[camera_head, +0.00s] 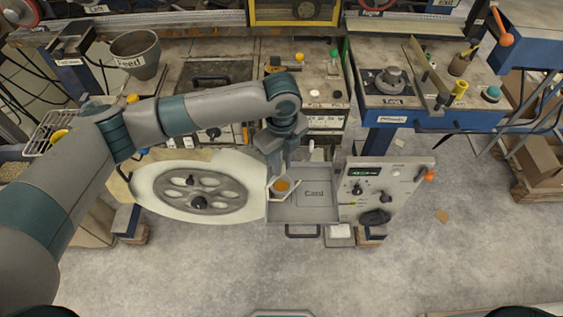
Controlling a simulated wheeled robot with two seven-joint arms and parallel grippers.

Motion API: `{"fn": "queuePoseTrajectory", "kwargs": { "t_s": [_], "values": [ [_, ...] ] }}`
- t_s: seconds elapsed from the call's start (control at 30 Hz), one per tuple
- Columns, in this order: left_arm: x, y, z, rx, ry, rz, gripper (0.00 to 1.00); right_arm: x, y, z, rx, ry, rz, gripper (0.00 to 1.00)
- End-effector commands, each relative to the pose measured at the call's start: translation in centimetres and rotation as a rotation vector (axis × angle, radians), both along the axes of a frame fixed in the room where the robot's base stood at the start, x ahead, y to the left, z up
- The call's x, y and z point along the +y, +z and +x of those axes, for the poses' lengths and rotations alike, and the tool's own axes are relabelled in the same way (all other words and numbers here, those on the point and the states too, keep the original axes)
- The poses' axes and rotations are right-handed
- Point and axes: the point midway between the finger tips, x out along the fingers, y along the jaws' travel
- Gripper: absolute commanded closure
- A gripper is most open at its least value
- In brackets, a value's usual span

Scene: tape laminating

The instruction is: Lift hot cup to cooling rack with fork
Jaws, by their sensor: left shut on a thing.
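My left gripper (281,163) points down over the left side of the grey tray marked "Card" and is shut on what looks like the fork. A pale, angular frame, apparently the fork (293,192), shows just below the fingertips. A small round orange-brown thing, perhaps the hot cup (282,185), sits within the frame's outline. I cannot tell whether it rests on the fork or on the tray. A wire rack (43,143), possibly the cooling rack, is at the far left, partly hidden by my left arm. My right gripper is not in view.
A round plate with several holes (190,194) lies left of the tray (325,214). A control panel (388,190) with knobs stands right of it. A "Feed" bucket (135,54) is at the back left. A blue-edged bench (430,119) is at the right.

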Motion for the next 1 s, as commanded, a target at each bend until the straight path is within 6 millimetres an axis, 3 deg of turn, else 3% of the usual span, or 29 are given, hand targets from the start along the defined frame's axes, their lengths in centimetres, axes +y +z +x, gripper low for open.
{"fn": "queuePoseTrajectory", "kwargs": {
  "t_s": [1.0],
  "values": [
    [0.0, 3.6, 0.0, -0.001, 0.0, -0.001, 1.0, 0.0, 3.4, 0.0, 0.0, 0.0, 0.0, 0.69]
  ]
}}
